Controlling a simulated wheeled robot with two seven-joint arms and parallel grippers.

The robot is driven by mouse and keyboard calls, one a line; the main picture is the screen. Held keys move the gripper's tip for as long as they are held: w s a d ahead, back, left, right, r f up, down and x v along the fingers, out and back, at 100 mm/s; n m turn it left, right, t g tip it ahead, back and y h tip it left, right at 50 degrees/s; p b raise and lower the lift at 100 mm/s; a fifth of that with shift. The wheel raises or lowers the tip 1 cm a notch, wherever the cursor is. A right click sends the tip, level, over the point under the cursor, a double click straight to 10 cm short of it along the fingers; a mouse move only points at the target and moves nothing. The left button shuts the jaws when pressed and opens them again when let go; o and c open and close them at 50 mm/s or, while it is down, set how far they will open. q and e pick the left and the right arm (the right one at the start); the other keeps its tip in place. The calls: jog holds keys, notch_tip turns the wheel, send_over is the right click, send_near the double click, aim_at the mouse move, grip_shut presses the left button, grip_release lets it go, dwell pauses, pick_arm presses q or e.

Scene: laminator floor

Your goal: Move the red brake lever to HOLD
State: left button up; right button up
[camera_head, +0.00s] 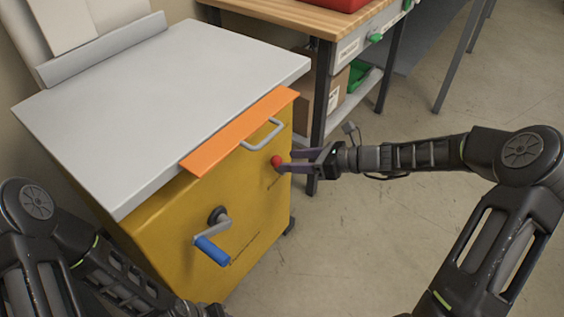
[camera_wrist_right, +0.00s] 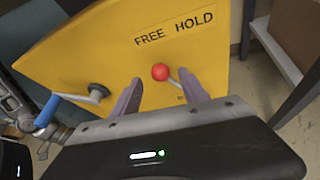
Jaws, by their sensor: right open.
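The red brake lever shows its round red knob (camera_head: 276,161) on the front of the yellow machine cabinet (camera_head: 180,249). In the right wrist view the red knob (camera_wrist_right: 160,72) lies below the printed FREE label (camera_wrist_right: 150,36), left of the HOLD label (camera_wrist_right: 194,20). Its thin rod runs down and right from the knob. My right gripper (camera_head: 284,161) is open, with its purple fingers at the knob. In the right wrist view the fingers stand either side of it, with visible gaps. My left arm shows at lower left; its gripper fingers are outside the picture.
A crank with a blue handle (camera_head: 212,251) sticks out left of the lever. A grey pull handle (camera_head: 262,138) and an orange flap (camera_head: 240,132) sit above the lever. A wooden-topped workbench (camera_head: 290,17) stands behind. The floor at right is clear.

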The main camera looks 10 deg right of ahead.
jog(key=b+x, duration=0.1)
jog(key=x, duration=0.3)
grip_shut()
dwell(0.5)
dwell(0.9)
